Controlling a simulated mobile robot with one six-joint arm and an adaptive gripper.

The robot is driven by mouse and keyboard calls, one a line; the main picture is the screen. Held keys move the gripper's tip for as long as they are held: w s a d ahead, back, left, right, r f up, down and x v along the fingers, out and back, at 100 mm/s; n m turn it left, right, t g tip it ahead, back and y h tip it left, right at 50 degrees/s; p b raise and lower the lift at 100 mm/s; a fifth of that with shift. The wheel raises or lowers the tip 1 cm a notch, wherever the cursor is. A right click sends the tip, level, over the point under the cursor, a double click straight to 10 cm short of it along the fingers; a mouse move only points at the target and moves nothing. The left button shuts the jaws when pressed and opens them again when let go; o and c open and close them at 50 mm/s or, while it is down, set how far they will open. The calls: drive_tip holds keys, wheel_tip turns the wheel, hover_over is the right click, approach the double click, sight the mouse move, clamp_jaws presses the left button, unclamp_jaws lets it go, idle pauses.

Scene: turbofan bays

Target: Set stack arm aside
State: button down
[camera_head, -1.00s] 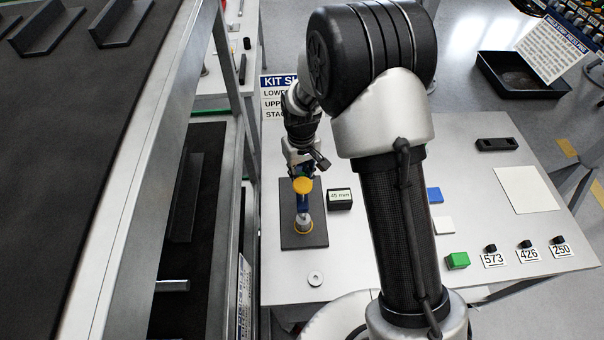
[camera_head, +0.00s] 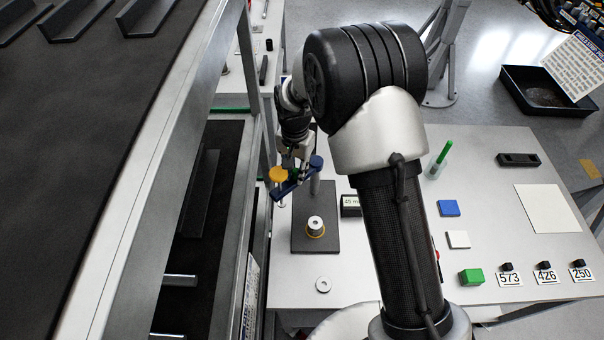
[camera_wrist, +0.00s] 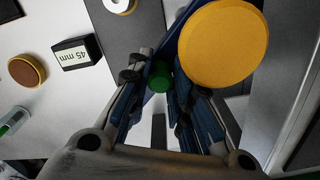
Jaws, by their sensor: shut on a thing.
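My gripper (camera_head: 297,166) is shut on the stack arm, a blue bar (camera_head: 283,190) with a yellow disc (camera_head: 278,174) at one end. It holds the bar in the air, tilted in the picture, over the left edge of a dark base plate (camera_head: 300,242). In the wrist view a green knob (camera_wrist: 160,76) sits between the fingers, and the yellow disc (camera_wrist: 223,45) covers part of the bar. On the plate stand a grey post (camera_head: 316,183) and a silver cylinder (camera_head: 315,224) with a yellow ring at its foot.
A shelf rack (camera_head: 150,150) stands close on the left. A "45 mm" block (camera_head: 350,206) is beside the plate, and a loose washer (camera_head: 323,285) lies in front. Bare table lies around the white sheet (camera_head: 547,208).

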drive_tip(key=shift+w+a+m, duration=0.6)
drive_tip(key=shift+w+m, duration=0.2)
drive_tip(key=shift+m, duration=0.5)
drive_tip(key=c, duration=1.4)
unclamp_jaws()
drive_tip(key=shift+c, duration=0.2)
drive_tip(key=shift+r, duration=0.15)
wheel_tip(320, 180, up, 12)
